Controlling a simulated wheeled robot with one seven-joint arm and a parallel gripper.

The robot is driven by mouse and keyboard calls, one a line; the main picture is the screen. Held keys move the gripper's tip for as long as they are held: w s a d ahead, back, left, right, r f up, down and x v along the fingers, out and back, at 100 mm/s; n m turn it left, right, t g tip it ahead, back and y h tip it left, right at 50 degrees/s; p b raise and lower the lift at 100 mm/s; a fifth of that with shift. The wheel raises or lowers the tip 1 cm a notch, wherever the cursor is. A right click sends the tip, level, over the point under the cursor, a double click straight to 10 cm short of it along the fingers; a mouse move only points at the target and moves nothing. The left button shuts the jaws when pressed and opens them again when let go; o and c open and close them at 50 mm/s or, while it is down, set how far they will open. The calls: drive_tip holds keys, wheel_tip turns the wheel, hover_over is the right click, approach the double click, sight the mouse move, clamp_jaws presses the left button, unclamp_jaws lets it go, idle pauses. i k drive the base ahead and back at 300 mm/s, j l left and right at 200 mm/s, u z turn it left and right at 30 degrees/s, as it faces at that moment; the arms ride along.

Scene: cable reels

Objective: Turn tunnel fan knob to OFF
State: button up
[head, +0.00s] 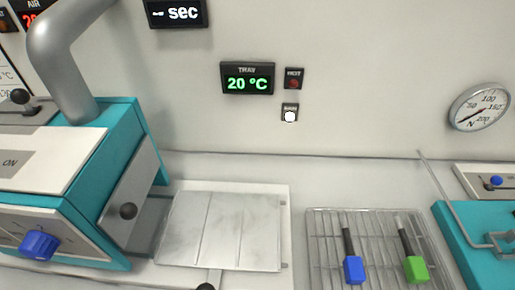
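A teal and white machine (95,170) with a grey duct (62,60) stands at the left. A blue knob (40,245) sits on its grey front panel at the lower left, with thin marks around it. No readable label shows beside this knob, so I cannot tell its setting or whether it is the tunnel fan knob. A grey plate reading "ON" (12,163) is on the machine's top. A black ball-ended lever (21,98) stands behind it. My gripper is not in view.
A metal tray (225,230) lies right of the machine. A wire rack (320,250) holds a blue-handled tool (354,268) and a green-handled tool (415,267). A display reads 20 °C (248,79). A gauge (480,107) and teal equipment (470,240) are at right.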

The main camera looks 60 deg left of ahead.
sight(36, 245)
drive_tip(key=j+u, duration=0.15)
drive_tip(key=u, duration=2.1)
